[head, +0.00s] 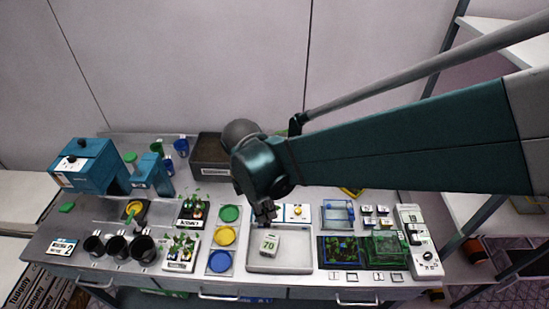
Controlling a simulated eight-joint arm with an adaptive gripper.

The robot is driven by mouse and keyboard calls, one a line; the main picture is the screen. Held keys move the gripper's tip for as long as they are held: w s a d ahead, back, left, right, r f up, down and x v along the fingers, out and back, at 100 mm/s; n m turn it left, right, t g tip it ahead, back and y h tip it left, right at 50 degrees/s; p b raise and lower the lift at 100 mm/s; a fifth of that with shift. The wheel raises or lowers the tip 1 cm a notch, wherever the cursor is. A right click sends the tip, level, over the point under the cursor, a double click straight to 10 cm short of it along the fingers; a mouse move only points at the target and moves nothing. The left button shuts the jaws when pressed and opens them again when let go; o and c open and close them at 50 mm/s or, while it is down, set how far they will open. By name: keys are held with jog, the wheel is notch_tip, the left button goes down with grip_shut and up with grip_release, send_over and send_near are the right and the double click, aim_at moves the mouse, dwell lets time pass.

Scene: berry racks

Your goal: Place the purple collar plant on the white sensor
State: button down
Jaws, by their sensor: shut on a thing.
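My gripper (264,214) points down over the middle of the bench, just above and behind a white block marked 70 (269,245). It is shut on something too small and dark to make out. The block sits in a shallow grey tray (297,262). A white plate with a yellow knob (297,212) lies to the gripper's right. I cannot tell which of these is the white sensor. Leafy plants stand in a back rack (193,211) and a front rack (181,252) on the left. No purple collar can be made out.
Green, yellow and blue discs (225,236) lie in a column left of the tray. Dark cups (117,246) and a blue machine (88,165) stand far left. A dark bin (211,155) is behind. A clear green box (386,247) and a white device (427,262) are right.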

aim_at(268, 224)
jog(key=shift+s+d, duration=0.25)
jog(key=shift+d, duration=0.1)
jog(key=shift+f, duration=0.1)
jog(key=shift+f, duration=2.85)
jog(key=shift+f+b, duration=0.35)
jog(key=shift+f, duration=1.75)
jog(key=shift+f, duration=0.15)
jog(key=c, duration=2.6)
grip_release()
jog(key=shift+o, duration=0.2)
jog(key=shift+r, duration=0.2)
